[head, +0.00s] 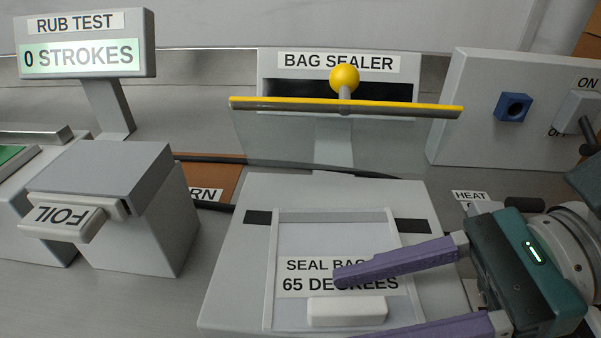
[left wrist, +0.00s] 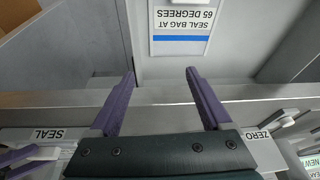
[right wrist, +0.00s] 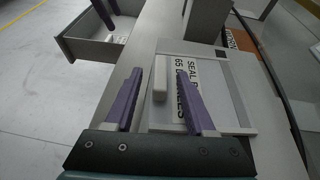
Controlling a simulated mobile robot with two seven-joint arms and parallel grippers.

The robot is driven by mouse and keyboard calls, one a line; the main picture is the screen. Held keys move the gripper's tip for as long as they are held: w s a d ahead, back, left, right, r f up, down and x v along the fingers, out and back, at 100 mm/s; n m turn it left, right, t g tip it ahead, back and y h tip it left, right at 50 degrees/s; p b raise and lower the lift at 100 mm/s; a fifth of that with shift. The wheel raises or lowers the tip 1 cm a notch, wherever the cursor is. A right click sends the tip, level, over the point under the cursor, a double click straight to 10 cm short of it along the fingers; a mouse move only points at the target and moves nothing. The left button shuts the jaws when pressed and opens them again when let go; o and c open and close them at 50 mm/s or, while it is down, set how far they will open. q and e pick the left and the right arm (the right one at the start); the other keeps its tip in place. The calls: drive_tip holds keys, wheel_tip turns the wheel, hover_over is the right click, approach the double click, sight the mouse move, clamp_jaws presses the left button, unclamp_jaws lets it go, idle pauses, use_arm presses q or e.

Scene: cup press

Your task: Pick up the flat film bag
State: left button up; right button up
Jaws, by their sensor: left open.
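My left gripper (left wrist: 160,74) is open and empty, outside the head view. A white sheet (left wrist: 180,46) with a similar label and a blue strip lies beyond it.
The bag sealer's raised yellow-edged clear lid (head: 345,106) stands behind the bed. A foil box (head: 105,180) and rub test display (head: 85,45) are at left, a switch panel (head: 470,105) at right. An open drawer (right wrist: 90,50) shows in the right wrist view.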

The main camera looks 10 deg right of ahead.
clamp_jaws()
idle(0.6)
